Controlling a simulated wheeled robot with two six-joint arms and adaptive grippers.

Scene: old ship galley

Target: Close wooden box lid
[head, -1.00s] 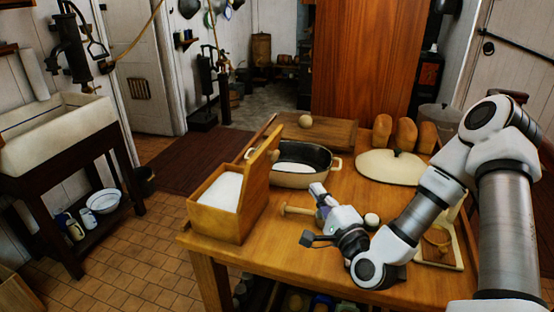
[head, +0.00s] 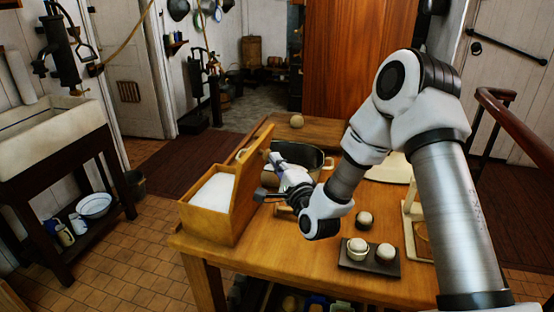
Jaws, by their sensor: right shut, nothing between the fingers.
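The wooden box (head: 205,224) stands at the left front corner of the table, filled with something white. Its lid (head: 251,182) is open, standing up along the box's right side and leaning slightly right. My right gripper (head: 275,158) is shut and empty, just to the right of the lid near its upper part. I cannot tell whether its fingertips touch the lid. My left gripper is not in view.
An oval pot (head: 310,158) is behind my right gripper, partly hidden by it. A dark tray (head: 370,265) with white-topped items is at the table's front. A cutting board (head: 325,131) with a round item (head: 297,121) lies at the back.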

